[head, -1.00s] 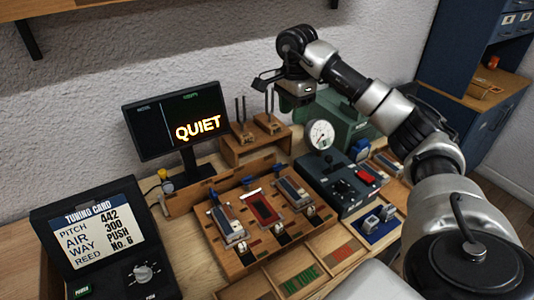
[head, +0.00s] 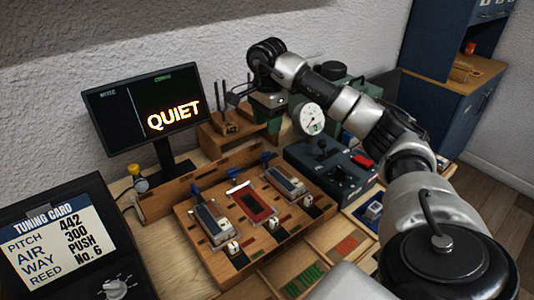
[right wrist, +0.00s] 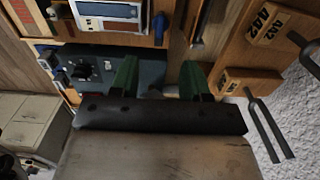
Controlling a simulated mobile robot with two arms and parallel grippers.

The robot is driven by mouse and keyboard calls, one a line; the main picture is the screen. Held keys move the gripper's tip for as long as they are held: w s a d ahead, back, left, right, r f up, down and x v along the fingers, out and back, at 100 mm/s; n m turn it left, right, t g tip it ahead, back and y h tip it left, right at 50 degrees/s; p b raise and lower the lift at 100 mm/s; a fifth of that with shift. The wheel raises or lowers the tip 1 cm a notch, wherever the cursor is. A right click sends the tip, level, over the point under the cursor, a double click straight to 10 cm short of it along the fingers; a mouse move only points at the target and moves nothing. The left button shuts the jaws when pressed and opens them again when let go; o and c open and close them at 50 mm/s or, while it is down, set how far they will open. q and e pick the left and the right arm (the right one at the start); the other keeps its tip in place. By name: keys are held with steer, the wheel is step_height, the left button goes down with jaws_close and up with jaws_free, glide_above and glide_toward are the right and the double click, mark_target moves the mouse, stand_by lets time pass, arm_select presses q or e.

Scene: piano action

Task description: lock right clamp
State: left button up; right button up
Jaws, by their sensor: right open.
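The wooden board (head: 190,212) holds three reed plates side by side. The right plate (head: 285,179) is grey, with a blue lever (head: 266,157) behind it and a small white-and-black catch (head: 308,201) in front. I cannot tell from the picture which of these two is the right clamp, or whether it is locked. My right gripper (head: 238,97) is high behind the board, near the tuning forks. In the right wrist view its two green fingers (right wrist: 160,80) are apart with nothing seen between them. My left gripper is not in view.
Tuning forks (head: 226,122) stand on wooden blocks behind the board and also close by in the right wrist view (right wrist: 265,130). A dark console (head: 335,172) with a round gauge (head: 309,119) is right of the board. A monitor (head: 142,113) reads QUIET.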

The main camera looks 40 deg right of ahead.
step_height(320, 180, down, 9)
steer(key=shift+f+p, duration=0.2)
steer(key=shift+p, duration=0.1)
steer(key=c, duration=0.8)
